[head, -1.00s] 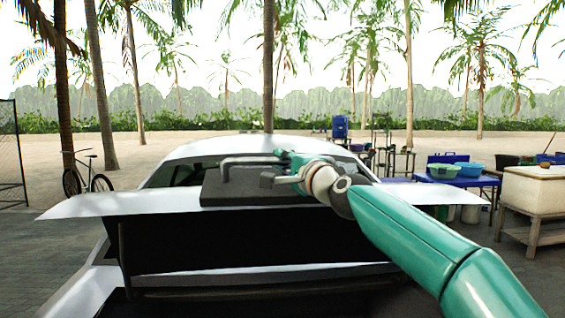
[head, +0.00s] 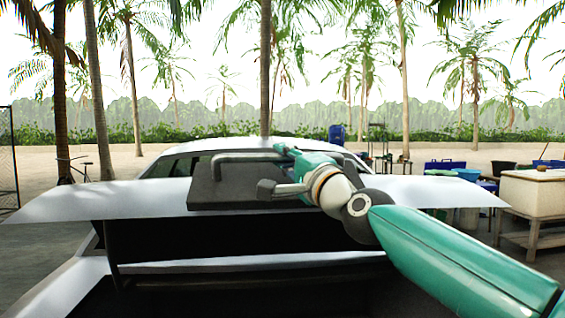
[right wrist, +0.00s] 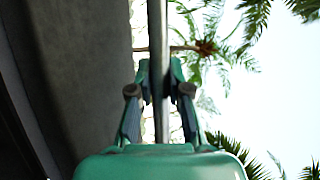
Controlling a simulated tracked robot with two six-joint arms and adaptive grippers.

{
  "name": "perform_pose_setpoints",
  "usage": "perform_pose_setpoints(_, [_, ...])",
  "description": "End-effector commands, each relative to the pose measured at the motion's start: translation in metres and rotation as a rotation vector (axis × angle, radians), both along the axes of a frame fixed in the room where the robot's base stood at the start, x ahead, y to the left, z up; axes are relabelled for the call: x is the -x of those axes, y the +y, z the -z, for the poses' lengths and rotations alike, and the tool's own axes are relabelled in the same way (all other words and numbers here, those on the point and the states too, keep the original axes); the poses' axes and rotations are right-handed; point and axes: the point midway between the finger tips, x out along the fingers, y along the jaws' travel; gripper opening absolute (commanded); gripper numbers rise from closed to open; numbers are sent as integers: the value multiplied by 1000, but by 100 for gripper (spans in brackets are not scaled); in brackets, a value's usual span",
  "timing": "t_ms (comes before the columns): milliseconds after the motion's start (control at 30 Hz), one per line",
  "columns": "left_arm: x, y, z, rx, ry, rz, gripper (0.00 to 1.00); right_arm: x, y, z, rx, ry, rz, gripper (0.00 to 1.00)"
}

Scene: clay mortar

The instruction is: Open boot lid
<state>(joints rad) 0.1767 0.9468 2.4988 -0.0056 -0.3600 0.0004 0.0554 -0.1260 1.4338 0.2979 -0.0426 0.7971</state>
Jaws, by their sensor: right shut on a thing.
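The white boot lid (head: 120,202) is raised in the head view, with a dark opening (head: 200,240) below its edge. A dark plate (head: 235,193) with a grey bar handle (head: 222,157) is on the lid. My right gripper (head: 285,150) is at the right end of this handle, its arm coming in from the lower right. In the right wrist view its two fingers (right wrist: 158,75) close on the handle bar (right wrist: 157,40) from both sides. The fingertips are small and partly hidden in the head view. My left gripper is not in view.
The white car roof (head: 230,143) lies behind the lid. A cream-topped stand (head: 540,195) and a blue table with basins (head: 465,174) are on the right. A mesh fence (head: 8,155) is at the left edge. Palms stand behind on open sand.

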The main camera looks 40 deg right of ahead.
Motion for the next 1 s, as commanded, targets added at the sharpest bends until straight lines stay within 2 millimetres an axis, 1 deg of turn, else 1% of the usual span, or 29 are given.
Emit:
perform_pose_setpoints(33, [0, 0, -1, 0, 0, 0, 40, -2, 1, 3, -1, 11, -5, 0])
perform_pose_setpoints(167, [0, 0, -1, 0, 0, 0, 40, -3, 1, 3, -1, 11, -4, 0])
perform_pose_setpoints(200, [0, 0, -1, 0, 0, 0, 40, -3, 1, 3, -1, 11, -4, 19])
perform_pose_setpoints(333, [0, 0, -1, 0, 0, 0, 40, -2, 1, 3, -1, 8, -3, 40])
perform_pose_setpoints(367, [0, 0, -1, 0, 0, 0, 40, -2, 1, 2, -1, 8, -3, 43])
perform_pose_setpoints(1000, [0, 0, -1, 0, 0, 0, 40, -1, 0, 1, 0, 6, -2, 43])
